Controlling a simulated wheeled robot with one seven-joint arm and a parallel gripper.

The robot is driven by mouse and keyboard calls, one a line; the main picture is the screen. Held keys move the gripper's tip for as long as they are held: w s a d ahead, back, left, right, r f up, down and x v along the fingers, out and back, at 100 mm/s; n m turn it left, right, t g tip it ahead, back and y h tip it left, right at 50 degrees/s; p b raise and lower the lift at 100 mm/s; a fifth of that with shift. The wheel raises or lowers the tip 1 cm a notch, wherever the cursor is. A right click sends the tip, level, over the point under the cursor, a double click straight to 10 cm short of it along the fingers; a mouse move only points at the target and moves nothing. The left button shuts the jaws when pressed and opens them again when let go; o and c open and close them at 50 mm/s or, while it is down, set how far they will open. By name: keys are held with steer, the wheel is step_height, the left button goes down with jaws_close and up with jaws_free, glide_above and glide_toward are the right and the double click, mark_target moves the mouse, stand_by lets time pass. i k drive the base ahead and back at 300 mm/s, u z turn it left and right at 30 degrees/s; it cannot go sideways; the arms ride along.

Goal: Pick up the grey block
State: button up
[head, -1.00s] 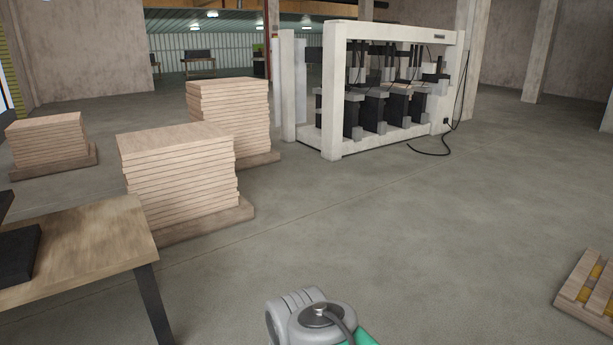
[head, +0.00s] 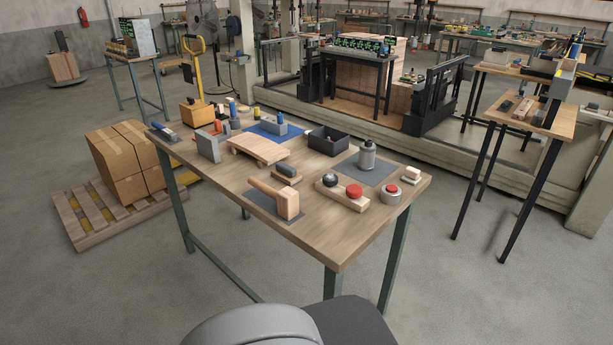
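An upright grey block (head: 208,147) stands near the left end of the wooden workbench (head: 335,235), beside a low wooden platform. A second small grey block (head: 281,126) sits on a blue mat at the back of the same bench. I cannot tell which one the task means. Both are at some distance from me and untouched. Rounded grey and dark parts of my own arm show at the bottom edge. My gripper's fingers are not in view.
The bench also holds a wooden platform (head: 259,149), a black bin (head: 327,140), a grey cylinder (head: 367,154), a wooden block (head: 287,203) and a red-button board (head: 341,195). A pallet with cartons (head: 122,165) stands left, a tall table (head: 541,120) right. Floor is clear in front.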

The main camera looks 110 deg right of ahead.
mark_target(284, 172)
steer(key=z, duration=2.25)
steer(key=i, duration=2.25)
steer(key=z, duration=1.2)
steer(key=i, duration=0.45)
steer(key=z, duration=0.1)
